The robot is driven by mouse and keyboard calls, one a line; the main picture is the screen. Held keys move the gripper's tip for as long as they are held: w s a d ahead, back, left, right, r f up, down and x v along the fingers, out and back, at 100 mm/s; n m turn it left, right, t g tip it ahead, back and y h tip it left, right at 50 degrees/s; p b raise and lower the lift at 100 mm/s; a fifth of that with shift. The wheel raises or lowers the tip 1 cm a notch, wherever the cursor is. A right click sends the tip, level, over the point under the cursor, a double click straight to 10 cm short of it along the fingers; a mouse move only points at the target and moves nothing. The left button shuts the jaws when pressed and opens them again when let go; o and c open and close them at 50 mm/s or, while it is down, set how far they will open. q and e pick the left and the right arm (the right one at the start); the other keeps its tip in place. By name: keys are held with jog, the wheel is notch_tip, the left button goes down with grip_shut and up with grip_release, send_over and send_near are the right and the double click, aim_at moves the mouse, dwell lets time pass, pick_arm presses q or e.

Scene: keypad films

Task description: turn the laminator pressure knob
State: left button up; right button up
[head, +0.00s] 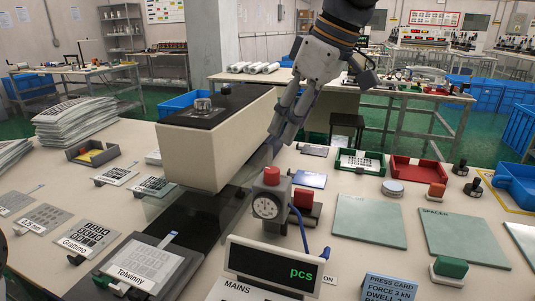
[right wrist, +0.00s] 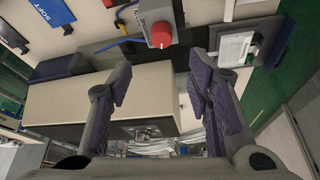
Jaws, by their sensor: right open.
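The laminator (head: 224,140) is a large cream box with a dark top panel, at the middle left of the table in the head view. A clear round knob (head: 203,105) stands on that panel, and a small black knob (head: 226,88) is behind it; no label tells which one sets pressure. The right wrist view shows the cream housing (right wrist: 95,105) and a grey knob (right wrist: 145,133) on its dark panel, partly in shade. My right gripper (head: 283,132) is open and empty, pointing down just right of the laminator, apart from both knobs. It frames the housing in the wrist view (right wrist: 172,78).
A gauge with a red cap (head: 270,200) stands right of the laminator; its red cap shows in the wrist view (right wrist: 160,36). A pcs display (head: 275,266), green tray (head: 360,162) and red tray (head: 415,171) are nearby. Film cards and stacked sheets (head: 75,122) lie left.

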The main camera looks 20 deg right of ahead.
aim_at(272, 170)
jog(key=x, duration=1)
jog(key=shift+s+f, duration=0.2)
jog(key=shift+f, duration=0.1)
grip_shut()
